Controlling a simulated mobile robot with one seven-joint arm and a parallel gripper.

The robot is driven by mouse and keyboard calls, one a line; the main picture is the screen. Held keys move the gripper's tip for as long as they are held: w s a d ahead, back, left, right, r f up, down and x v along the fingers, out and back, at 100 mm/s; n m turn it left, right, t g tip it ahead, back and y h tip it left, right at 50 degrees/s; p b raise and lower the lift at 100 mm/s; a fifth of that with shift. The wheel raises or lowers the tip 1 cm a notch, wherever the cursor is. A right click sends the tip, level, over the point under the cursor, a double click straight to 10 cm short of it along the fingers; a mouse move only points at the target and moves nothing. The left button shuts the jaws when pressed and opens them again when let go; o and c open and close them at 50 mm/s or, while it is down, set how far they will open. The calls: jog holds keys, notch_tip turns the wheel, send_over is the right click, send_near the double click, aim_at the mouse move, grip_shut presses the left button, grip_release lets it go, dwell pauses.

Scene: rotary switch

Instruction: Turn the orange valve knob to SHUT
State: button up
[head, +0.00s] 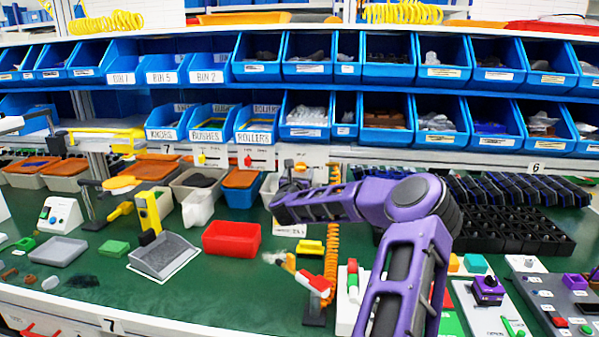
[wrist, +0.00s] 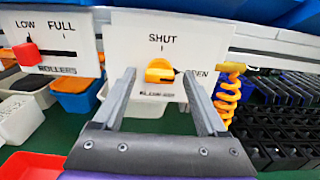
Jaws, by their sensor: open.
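The orange valve knob (wrist: 158,71) sits on a white panel (wrist: 205,30) in the wrist view. SHUT is printed above it with a tick mark. A word ending in "EN" is at its right, partly covered by my right finger. The knob's narrower end appears to point right, toward that word. My gripper (wrist: 160,76) is open, with one finger on each side of the knob and visible gaps between. Contact with the panel cannot be told.
A panel with a red slider (wrist: 28,55), marked LOW and FULL, is left of the knob panel. A yellow coiled hose (wrist: 228,92) hangs close at the right. Blue bins (head: 308,116) fill the shelves above. A red tray (head: 231,239) is on the green bench below.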

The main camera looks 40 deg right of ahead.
jog(key=shift+w+d, duration=0.2)
grip_shut()
dwell(0.4)
